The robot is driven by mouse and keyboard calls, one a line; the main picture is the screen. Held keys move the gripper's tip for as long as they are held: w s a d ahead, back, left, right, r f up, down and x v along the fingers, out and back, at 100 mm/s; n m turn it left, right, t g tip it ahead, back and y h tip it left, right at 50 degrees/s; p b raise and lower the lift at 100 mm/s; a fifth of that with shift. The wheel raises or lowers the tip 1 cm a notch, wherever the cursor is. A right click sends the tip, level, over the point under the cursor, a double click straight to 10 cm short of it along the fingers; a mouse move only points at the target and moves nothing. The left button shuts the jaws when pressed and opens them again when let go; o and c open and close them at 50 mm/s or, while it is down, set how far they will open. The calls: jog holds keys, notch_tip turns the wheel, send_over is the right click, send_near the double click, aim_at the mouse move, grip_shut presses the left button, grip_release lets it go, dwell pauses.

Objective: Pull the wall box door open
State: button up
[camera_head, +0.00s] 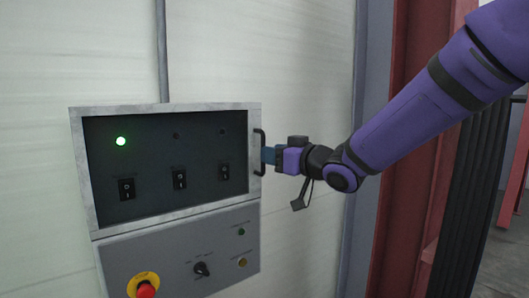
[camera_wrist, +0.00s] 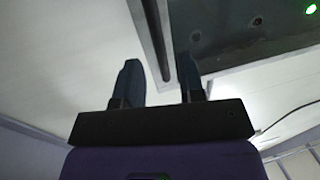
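The wall box door (camera_head: 87,178) has a light grey frame around a dark panel, and it looks shut in the head view. Its dark vertical bar handle (camera_head: 260,150) is on the right edge. My gripper (camera_head: 268,155) is beside the handle, reaching in from the right. In the wrist view, my gripper (camera_wrist: 159,75) has its two blue fingers spread apart. The handle (camera_wrist: 162,40) runs into the gap between them, with space visible on both sides. Contact with the handle is not visible.
The dark panel carries a lit green lamp (camera_head: 121,141) and several black switches. Below is a grey control panel (camera_head: 180,258) with a red emergency button (camera_head: 146,290) and a knob (camera_head: 201,269). A red steel column (camera_head: 405,150) stands behind my arm.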

aim_at(263, 170)
jog(key=shift+x, duration=1.95)
jog(key=shift+c, duration=0.2)
grip_shut()
